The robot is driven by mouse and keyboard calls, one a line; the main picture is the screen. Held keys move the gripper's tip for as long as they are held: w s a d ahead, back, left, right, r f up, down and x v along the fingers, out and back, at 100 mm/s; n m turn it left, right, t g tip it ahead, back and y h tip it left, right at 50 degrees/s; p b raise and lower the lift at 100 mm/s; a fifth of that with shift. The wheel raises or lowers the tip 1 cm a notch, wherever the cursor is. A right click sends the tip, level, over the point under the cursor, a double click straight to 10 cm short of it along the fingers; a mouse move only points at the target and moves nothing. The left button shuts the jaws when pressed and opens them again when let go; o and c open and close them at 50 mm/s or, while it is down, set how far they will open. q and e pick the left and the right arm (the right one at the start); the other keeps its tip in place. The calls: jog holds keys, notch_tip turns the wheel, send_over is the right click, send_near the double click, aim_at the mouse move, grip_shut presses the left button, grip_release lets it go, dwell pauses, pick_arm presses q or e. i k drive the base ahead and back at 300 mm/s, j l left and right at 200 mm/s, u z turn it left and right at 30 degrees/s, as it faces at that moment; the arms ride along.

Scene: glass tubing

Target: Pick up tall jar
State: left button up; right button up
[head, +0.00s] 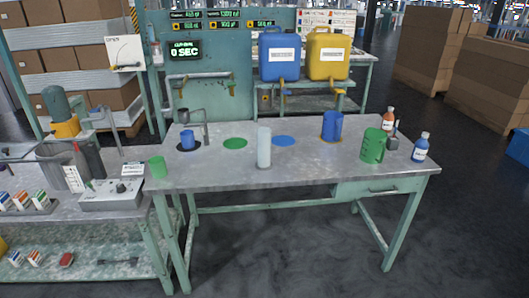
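A pale, translucent tall cylinder (264,150), which looks like the tall jar, stands upright near the middle of the metal table (300,175) in the head view. It stands between a flat green disc (235,143) and a flat blue disc (283,141), slightly nearer the front. Nothing is touching or holding it. Neither of my grippers shows in the head view.
A blue cup (187,141) sits below a tap at the left. A green cup (158,167) is at the left edge. A blue jug (332,127), a green jug (373,147) and bottles (421,149) stand at the right. The table front is clear.

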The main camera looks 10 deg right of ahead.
aim_at(263, 163)
jog(key=i+j, duration=0.3)
jog(key=i, duration=0.15)
jog(key=i+j, duration=0.3)
jog(key=i+l+z, duration=0.05)
jog(key=i, duration=0.05)
